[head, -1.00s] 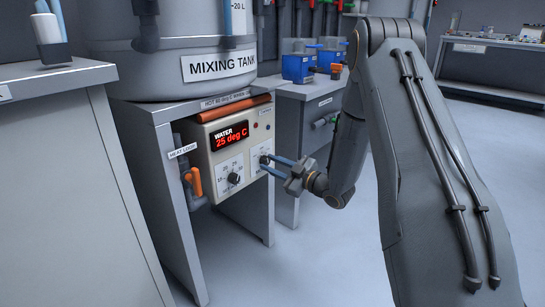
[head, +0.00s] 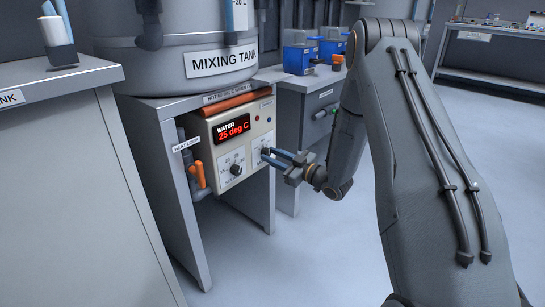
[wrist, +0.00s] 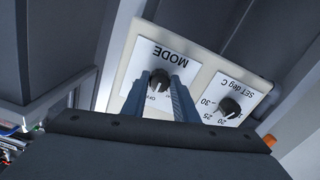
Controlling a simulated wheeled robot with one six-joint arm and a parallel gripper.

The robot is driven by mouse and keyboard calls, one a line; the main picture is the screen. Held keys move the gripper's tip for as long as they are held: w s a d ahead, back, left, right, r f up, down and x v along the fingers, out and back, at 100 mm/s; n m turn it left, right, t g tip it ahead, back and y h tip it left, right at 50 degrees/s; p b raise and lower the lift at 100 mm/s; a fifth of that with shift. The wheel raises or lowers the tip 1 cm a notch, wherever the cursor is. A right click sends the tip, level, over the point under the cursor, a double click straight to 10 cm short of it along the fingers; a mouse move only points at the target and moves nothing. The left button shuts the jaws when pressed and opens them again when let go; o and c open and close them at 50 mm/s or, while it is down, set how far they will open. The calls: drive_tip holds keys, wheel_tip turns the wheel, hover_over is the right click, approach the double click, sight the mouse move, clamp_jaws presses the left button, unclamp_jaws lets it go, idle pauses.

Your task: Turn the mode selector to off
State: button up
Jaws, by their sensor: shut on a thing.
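The control box (head: 226,146) under the mixing tank has a pale front with a red display reading "WATER 25 deg C". The mode selector is a dark round knob (wrist: 159,82) on the plate marked "MODE", which appears upside down in the wrist view. My gripper (head: 268,154) reaches the right side of the box. Its two blue fingers are shut on the mode selector, one on each side of it. A pale mark shows on the knob near small lettering, but its exact setting is hard to read.
The "SET deg C" knob (wrist: 229,106) is close beside the mode selector. An orange valve handle (head: 197,174) is at the box's left. The mixing tank (head: 176,62) stands above. Blue containers (head: 300,58) sit on the cabinet behind. The floor to the right is open.

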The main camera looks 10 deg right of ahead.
drive_tip(key=o, duration=1.1)
drive_tip(key=shift+c, duration=0.2)
drive_tip(key=p+v, duration=0.2)
drive_tip(key=v, duration=0.6)
